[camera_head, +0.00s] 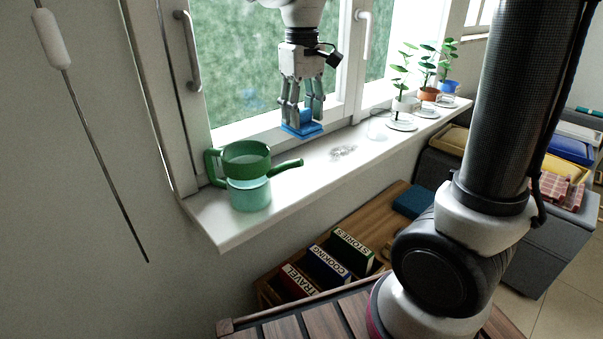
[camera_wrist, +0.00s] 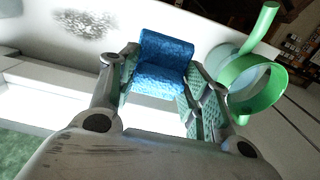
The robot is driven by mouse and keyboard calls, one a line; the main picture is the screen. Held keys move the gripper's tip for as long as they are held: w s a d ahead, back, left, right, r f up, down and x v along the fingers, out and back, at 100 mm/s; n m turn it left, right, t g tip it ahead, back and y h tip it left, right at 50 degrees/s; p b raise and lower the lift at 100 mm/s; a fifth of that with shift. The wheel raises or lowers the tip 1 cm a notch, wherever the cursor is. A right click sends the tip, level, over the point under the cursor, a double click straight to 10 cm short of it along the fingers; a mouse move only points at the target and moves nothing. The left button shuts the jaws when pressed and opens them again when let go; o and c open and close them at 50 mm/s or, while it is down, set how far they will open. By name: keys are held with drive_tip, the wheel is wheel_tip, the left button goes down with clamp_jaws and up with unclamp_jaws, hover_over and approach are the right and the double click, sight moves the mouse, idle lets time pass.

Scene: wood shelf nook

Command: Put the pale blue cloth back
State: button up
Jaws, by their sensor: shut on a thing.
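My gripper (camera_head: 302,112) is over the white window sill, close to the window frame, pointing down. It is shut on a blue cloth (camera_head: 301,129), which looks mid-blue rather than pale. In the wrist view the folded cloth (camera_wrist: 165,63) sits between the two fingers of my gripper (camera_wrist: 160,75). The cloth is at or just above the sill; I cannot tell whether it touches. A grey speckled smudge (camera_head: 343,152) lies on the sill to the right of the cloth, and it also shows in the wrist view (camera_wrist: 85,22).
A green watering can (camera_head: 250,180) stands left on the sill (camera_head: 305,178). Several potted plants (camera_head: 428,93) stand at its right end. Below are a wooden crate of books (camera_head: 330,262) and a blue item (camera_head: 412,202). At right, grey bins (camera_head: 520,240) hold a blue item (camera_head: 570,149) and red-checked cloth (camera_head: 556,187).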

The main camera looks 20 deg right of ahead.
wheel_tip(320, 180, down, 11)
drive_tip(key=shift+f, duration=0.15)
idle(0.4)
drive_tip(key=o, duration=0.9)
wheel_tip(320, 180, up, 12)
drive_tip(key=shift+r, duration=0.1)
drive_tip(key=shift+s+d, duration=0.15)
drive_tip(key=shift+d, duration=0.1)
drive_tip(key=s+d+m+t, duration=0.1)
drive_tip(key=s+d, duration=0.3)
drive_tip(key=s, duration=0.2)
drive_tip(key=s+d+m+t, duration=0.2)
drive_tip(key=s+d, duration=0.3)
drive_tip(key=s+d+m+t, duration=0.1)
drive_tip(key=s+d, duration=0.4)
drive_tip(key=s, duration=0.1)
drive_tip(key=shift+s+d+m, duration=0.15)
drive_tip(key=shift+s+m, duration=0.15)
